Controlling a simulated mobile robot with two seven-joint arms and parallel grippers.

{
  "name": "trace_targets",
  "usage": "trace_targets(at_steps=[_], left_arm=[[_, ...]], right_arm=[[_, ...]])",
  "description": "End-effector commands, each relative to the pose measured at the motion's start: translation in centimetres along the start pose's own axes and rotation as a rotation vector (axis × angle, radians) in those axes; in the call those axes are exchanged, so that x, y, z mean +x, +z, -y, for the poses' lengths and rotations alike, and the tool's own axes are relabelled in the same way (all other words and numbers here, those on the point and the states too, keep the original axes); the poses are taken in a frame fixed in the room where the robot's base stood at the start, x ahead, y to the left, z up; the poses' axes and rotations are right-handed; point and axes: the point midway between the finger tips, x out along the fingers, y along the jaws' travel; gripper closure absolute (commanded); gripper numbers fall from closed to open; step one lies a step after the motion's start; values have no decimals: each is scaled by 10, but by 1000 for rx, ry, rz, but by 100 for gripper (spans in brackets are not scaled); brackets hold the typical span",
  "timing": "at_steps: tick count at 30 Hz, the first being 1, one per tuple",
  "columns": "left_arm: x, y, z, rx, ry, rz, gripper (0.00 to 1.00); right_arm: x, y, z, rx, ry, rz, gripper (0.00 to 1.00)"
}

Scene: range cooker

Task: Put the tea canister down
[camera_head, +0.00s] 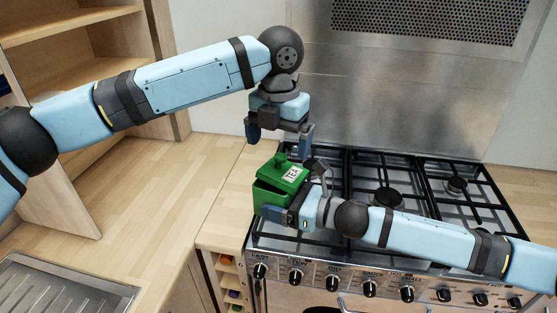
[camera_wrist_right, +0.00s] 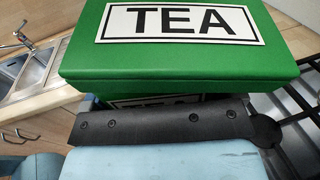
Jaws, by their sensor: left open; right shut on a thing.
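The green tea canister (camera_head: 268,198) is at the left edge of the cooker, beside the wooden counter. Its green lid (camera_head: 281,173) has a knob and a white TEA label, and sits tilted with a dark gap under one edge. My right gripper (camera_head: 291,196) is shut on the canister from the right. The lid's label (camera_wrist_right: 180,23) fills the top of the right wrist view, with part of a second TEA label below it. My left gripper (camera_head: 279,141) is open and empty just above the lid. The canister's underside is hidden, so I cannot tell whether it touches a surface.
The gas cooker (camera_head: 388,192) with black grates lies under my right arm. The wooden counter (camera_head: 165,190) left of it is clear. A metal sink drainer (camera_head: 65,290) is at the lower left. Open wooden shelves (camera_head: 75,50) stand at the upper left.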

Motion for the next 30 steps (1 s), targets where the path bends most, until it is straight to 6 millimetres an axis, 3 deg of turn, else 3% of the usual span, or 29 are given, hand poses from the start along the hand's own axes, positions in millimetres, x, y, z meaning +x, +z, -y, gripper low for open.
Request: trace_targets(at_steps=[3,9,30], left_arm=[[-15,0,0,-1,0,1,0],[-27,0,0,-1,0,0,0],[-28,0,-1,-1,0,0,0]], right_arm=[[0,1,0,-1,0,2,58],[0,3,1,-4,8,4,58],[-39,-1,6,-20,396,2,58]])
